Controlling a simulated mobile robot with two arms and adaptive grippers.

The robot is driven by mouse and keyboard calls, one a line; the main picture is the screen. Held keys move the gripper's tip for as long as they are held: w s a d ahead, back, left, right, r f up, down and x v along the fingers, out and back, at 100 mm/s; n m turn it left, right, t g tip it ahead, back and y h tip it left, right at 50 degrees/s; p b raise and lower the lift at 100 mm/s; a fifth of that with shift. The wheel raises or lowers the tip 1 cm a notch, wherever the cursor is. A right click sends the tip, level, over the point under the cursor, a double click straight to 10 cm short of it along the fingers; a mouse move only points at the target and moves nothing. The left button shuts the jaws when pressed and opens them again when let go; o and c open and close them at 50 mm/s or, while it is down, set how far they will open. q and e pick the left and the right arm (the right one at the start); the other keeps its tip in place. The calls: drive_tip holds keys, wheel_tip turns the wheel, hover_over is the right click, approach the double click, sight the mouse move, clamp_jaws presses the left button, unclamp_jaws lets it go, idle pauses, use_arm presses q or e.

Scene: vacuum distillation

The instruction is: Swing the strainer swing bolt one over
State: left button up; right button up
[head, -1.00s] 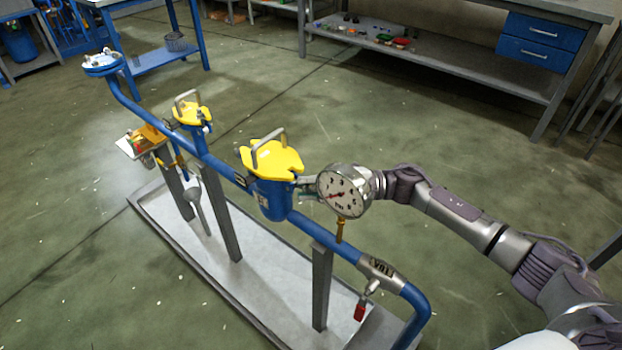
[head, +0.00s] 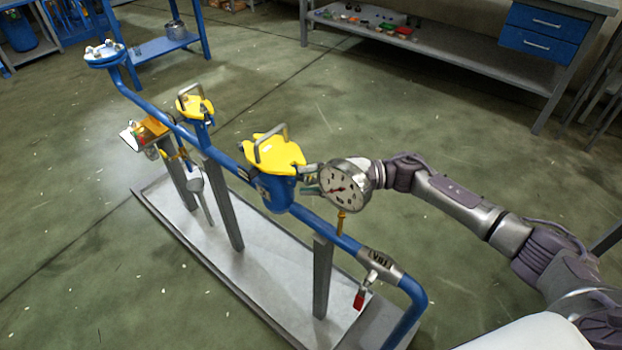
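The strainer is a blue pot (head: 277,193) in the blue pipe, with a yellow lid (head: 273,156) that carries a grey handle (head: 264,146). The lid lies on top of the pot. My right gripper (head: 312,180) is at the right side of the strainer, just below the lid rim, mostly hidden behind the round pressure gauge (head: 345,187). The swing bolt at that side is too small and covered to make out. I cannot tell whether the gripper touches it or how far its fingers are apart. My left gripper is not in view.
A smaller yellow-lidded pot (head: 195,107) stands farther along the pipe. A valve labelled VB1 (head: 380,263) with a red tag (head: 359,300) is at the near end. The pipe stands on posts in a grey tray (head: 265,285). A workbench (head: 450,72) is behind; the floor between is clear.

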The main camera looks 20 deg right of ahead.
drive_tip(key=s+d, duration=0.2)
drive_tip(key=d, duration=1)
drive_tip(key=shift+s, duration=0.15)
